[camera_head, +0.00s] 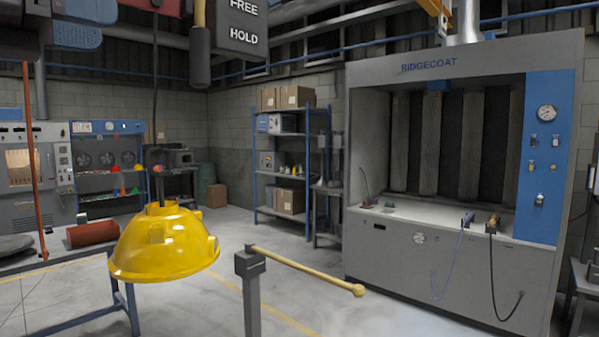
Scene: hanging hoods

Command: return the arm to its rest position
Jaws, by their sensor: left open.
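Part of my left arm and gripper (80,22) shows at the top left corner, in grey, blue and dark pieces. The gripper is open, with no object seen in it, and the upper part is cut off by the picture edge. It is apart from the dark lever handle (199,58) to its right, which hangs beside a grey box marked FREE and HOLD (240,25). A yellow hood (165,248) hangs on a thin dark line well below the gripper. My right gripper is not in view.
A grey post (251,290) with a yellow rod (310,271) stands right of the hood. A RIDGECOAT spray booth (400,245) fills the right side. Blue shelving (282,217) stands at the back. An upright red pole (36,165) is at left. Open floor lies between.

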